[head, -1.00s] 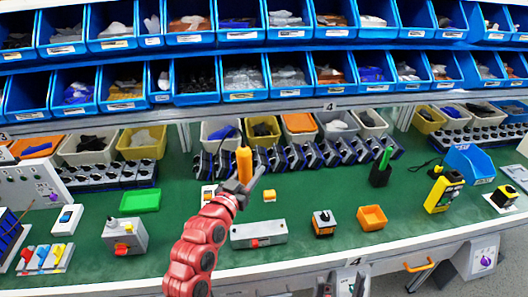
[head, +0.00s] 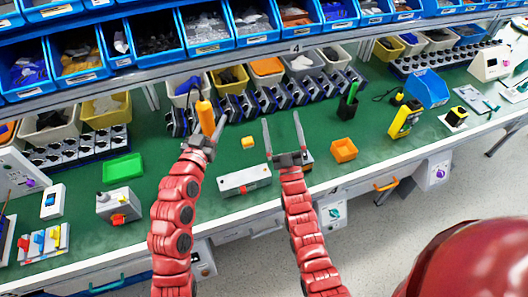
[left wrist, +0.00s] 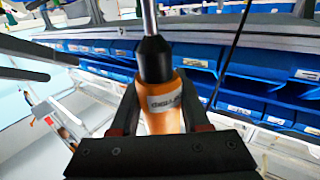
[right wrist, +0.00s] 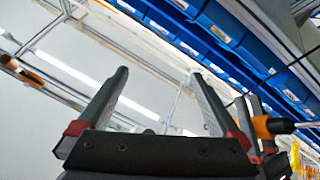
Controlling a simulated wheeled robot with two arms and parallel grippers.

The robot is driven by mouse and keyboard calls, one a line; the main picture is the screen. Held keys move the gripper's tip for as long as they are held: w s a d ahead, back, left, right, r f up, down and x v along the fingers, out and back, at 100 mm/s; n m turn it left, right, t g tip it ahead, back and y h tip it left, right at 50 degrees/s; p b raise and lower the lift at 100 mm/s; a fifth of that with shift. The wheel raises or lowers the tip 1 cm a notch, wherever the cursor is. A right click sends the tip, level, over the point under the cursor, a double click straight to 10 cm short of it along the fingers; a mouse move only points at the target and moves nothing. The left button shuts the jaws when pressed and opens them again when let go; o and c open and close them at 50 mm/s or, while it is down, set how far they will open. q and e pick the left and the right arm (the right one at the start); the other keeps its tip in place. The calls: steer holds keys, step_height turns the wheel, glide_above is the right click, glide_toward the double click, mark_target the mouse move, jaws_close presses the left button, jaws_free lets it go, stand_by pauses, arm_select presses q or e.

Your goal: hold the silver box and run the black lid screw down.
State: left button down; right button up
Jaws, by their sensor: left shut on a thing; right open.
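My left gripper (head: 205,141) is shut on an orange-handled screwdriver (head: 206,117), held above the bench. In the left wrist view the orange handle (left wrist: 163,105) sits between the fingers, with its black collar and metal shaft beyond. My right gripper (head: 282,118) is open and empty over the middle of the bench, fingers pointing to the back. The small silver box (head: 308,158) is mostly hidden behind my right gripper; only a bit of its right side shows. Its black lid screw cannot be made out.
A long grey box with a red button (head: 244,181) lies between my arms. A small yellow block (head: 248,142) and a black holder with a green tool (head: 348,105) stand behind. Blue part bins line the back.

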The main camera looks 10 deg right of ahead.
steer(key=w+f+n+g, duration=0.2)
steer(key=w+f+g, duration=0.4)
steer(key=w, duration=0.5)
steer(key=n+g+h, duration=0.1)
steer(key=n+g, duration=0.9)
steer(key=g, duration=0.9)
glide_above(265, 169)
step_height(265, 169, down, 10)
steer(key=shift+f, duration=0.2)
steer(key=shift+s+f, duration=0.15)
steer(key=shift+f, duration=0.1)
step_height(265, 169, down, 11)
steer(key=shift+f, duration=0.1)
steer(key=shift+c, duration=0.3)
jaws_close()
